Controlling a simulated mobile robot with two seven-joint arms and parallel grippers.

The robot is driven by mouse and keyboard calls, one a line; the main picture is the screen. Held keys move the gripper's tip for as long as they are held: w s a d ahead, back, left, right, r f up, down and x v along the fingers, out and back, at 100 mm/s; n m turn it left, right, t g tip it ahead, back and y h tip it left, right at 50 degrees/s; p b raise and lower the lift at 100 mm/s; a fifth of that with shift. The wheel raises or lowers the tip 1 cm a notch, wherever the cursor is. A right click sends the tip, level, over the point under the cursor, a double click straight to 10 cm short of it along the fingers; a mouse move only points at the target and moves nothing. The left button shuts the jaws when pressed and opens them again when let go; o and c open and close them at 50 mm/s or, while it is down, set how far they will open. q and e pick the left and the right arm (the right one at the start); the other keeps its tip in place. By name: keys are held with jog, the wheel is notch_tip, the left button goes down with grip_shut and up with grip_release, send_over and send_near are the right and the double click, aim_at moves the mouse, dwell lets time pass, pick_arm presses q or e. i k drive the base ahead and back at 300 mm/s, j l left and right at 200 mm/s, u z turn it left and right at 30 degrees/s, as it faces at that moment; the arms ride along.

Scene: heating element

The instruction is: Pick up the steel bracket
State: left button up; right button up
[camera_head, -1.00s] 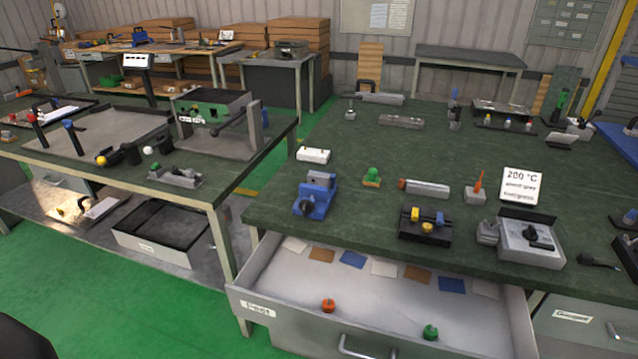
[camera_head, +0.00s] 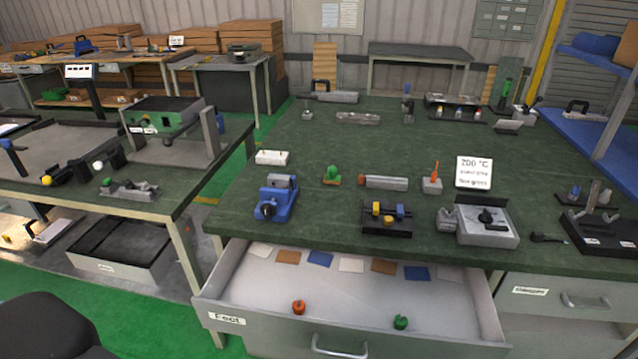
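I cannot tell for certain which thing is the steel bracket. A grey metal bar with an orange-red end (camera_head: 383,183) lies in the middle of the right green-topped workbench (camera_head: 300,140). A flat grey metal piece (camera_head: 358,118) lies farther back on the same bench. Another grey metal piece with a green part (camera_head: 130,189) sits at the front of the left bench. Neither gripper shows in the view.
The right bench's front drawer (camera_head: 350,285) stands open, with a red knob (camera_head: 299,307) and a green knob (camera_head: 401,322) inside.

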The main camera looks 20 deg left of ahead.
aim_at(276, 181)
jog(key=j+z, duration=0.4)
jog(key=k+j+z, duration=0.1)
jog(key=j+z, duration=0.35)
jog(key=j, duration=0.2)
jog(key=k+j+z, duration=0.15)
jog(key=j, duration=0.15)
jog(key=k+j+z, duration=0.1)
jog(key=j, duration=0.2)
jog(key=k+j, duration=0.15)
jog(key=j, duration=0.2)
jog(key=k+j, duration=0.1)
jog(key=j, duration=0.25)
jog(key=k+j, duration=0.15)
jog(key=j, duration=0.2)
jog(key=k+j+z, duration=0.1)
jog(key=j, duration=0.2)
jog(key=k+j, duration=0.15)
jog(key=j, duration=0.2)
